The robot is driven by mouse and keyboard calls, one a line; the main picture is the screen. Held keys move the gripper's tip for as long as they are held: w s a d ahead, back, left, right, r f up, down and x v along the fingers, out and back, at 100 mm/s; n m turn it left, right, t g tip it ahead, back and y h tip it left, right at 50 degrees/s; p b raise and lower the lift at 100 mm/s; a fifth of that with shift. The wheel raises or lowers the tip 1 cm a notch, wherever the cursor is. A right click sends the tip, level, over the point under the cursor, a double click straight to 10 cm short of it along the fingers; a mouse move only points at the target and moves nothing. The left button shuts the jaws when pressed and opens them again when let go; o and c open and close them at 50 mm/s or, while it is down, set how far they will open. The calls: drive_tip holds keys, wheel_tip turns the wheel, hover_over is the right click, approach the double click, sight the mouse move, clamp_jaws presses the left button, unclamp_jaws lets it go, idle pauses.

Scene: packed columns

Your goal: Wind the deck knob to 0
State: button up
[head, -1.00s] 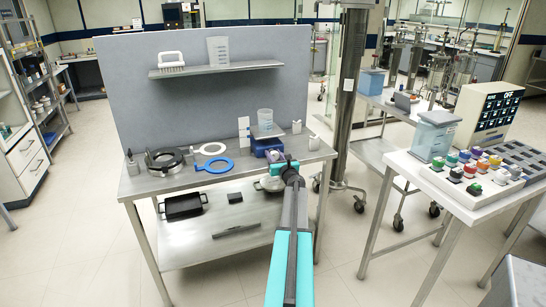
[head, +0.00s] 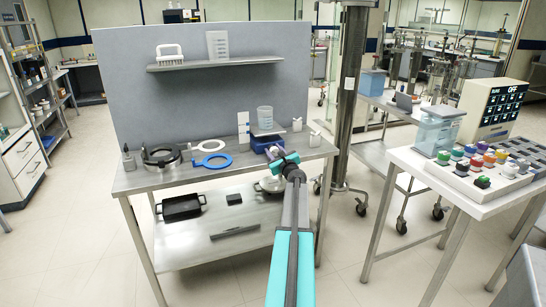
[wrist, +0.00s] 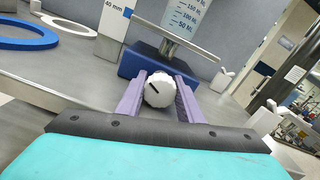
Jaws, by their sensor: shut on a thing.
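In the wrist view a white faceted knob (wrist: 159,92) with a black line on its face sits between the two purple fingers of my gripper (wrist: 160,86). The gripper is shut on it. The line slants, its upper end to the right. Behind the knob is the blue base (wrist: 136,62) of a small stand. Its metal deck (wrist: 172,36) is raised above the base and carries a graduated beaker (wrist: 188,16). A white upright scale (wrist: 114,24) marked 40 mm stands beside it. In the head view my gripper (head: 277,155) is at the stand's front, hiding the knob.
A blue ring (head: 212,161), a white ring (head: 210,146) and a dark round fixture (head: 161,157) lie left on the bench (head: 150,181). White blocks (head: 315,139) stand to the right. A back panel (head: 120,80) with a shelf rises behind.

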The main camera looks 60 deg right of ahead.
drive_tip(key=shift+w, duration=0.1)
drive_tip(key=shift+a, duration=0.1)
drive_tip(key=o, duration=1.1)
drive_tip(key=shift+c, duration=0.2)
drive_tip(key=b+v, duration=0.1)
drive_tip(key=v, duration=1.2)
drive_tip(key=shift+s+a+b, duration=0.15)
drive_tip(key=shift+s+b, duration=0.2)
drive_tip(key=shift+s, duration=0.05)
